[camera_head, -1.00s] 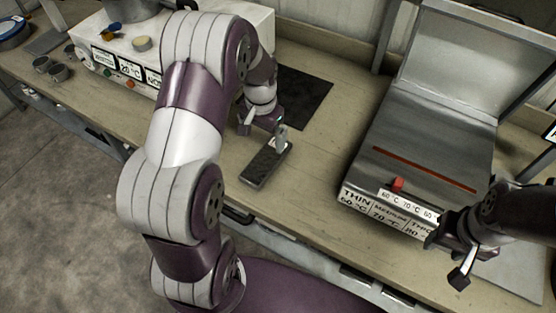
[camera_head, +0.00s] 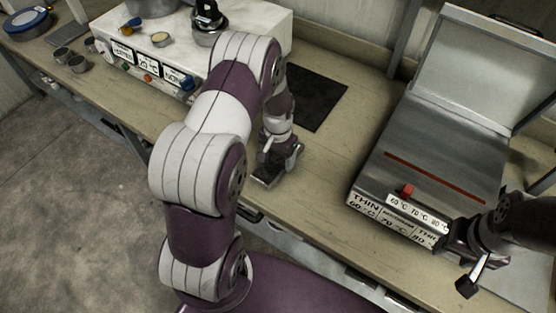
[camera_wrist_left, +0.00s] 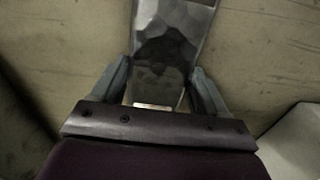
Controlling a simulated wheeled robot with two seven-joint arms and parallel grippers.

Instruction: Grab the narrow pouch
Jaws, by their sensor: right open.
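The narrow pouch (camera_head: 264,182) is a dark, shiny, flat strip on the wooden bench, partly hidden by my left gripper in the head view. My left gripper (camera_head: 276,160) is low over it. In the left wrist view the pouch (camera_wrist_left: 170,50) runs away between the two fingers of my left gripper (camera_wrist_left: 160,68), one finger close to each long edge. I cannot tell whether the fingers press on it. My right gripper (camera_head: 457,266) is open and empty, in front of the hinged sealing machine at the right.
The sealing machine (camera_head: 425,165) has its lid up and a red knob (camera_head: 407,190). A white box with dials (camera_head: 265,35) stands at the back left, small cups (camera_head: 78,64) beside it. A black mat (camera_head: 312,98) lies behind my left gripper. The bench between pouch and machine is clear.

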